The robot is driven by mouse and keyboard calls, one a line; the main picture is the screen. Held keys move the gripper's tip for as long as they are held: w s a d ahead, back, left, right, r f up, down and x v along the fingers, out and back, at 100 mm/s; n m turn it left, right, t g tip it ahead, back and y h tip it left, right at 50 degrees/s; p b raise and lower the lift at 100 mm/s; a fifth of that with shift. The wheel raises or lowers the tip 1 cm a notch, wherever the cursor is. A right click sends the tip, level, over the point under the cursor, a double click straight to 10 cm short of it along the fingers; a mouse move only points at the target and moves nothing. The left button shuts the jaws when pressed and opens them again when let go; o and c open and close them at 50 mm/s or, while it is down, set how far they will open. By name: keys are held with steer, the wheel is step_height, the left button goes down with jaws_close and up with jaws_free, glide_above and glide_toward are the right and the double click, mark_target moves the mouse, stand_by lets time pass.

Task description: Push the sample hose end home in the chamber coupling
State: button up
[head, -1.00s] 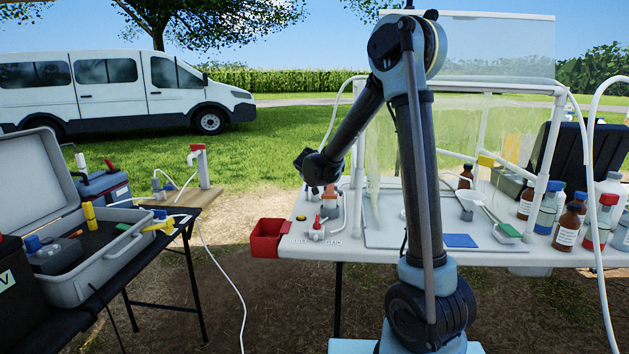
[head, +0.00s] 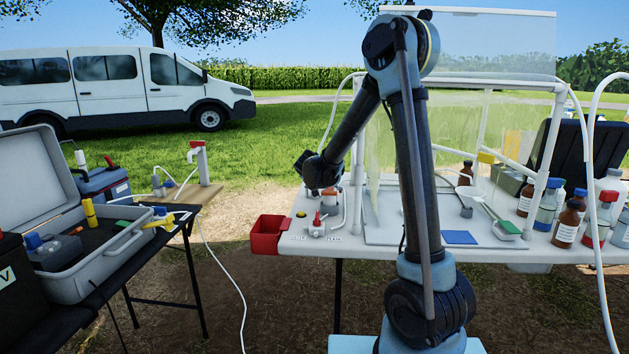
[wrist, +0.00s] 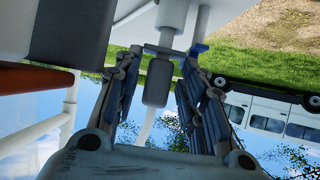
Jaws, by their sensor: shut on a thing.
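In the wrist view my gripper (wrist: 166,54) is closed around the sample hose end (wrist: 157,82), a grey sleeve with a pale hose (wrist: 146,126) trailing from it. Its tip lies in line with a light grey fitting (wrist: 173,16), seemingly the chamber coupling, at the top of the picture. A narrow neck shows between the two. The fingertips partly cover the joint, so I cannot tell how deep the end sits. In the head view my wrist is over the left part of the white table (head: 380,250); the hose end and coupling cannot be made out there.
A red-handled valve (head: 317,224) stands on the table below my wrist. A red bin (head: 270,234) hangs at its left edge. A clear-walled chamber (head: 460,120) stands behind my arm. Several bottles (head: 567,225) crowd the right end. An open grey case (head: 75,285) lies at left.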

steer(key=shift+f, duration=0.55)
steer(key=o, duration=1.1)
steer(key=shift+d, duration=0.15)
steer(key=shift+s, duration=0.15)
steer(key=v, duration=1.1)
steer(key=shift+s+a+r, duration=0.2)
steer(key=shift+s+a, duration=0.05)
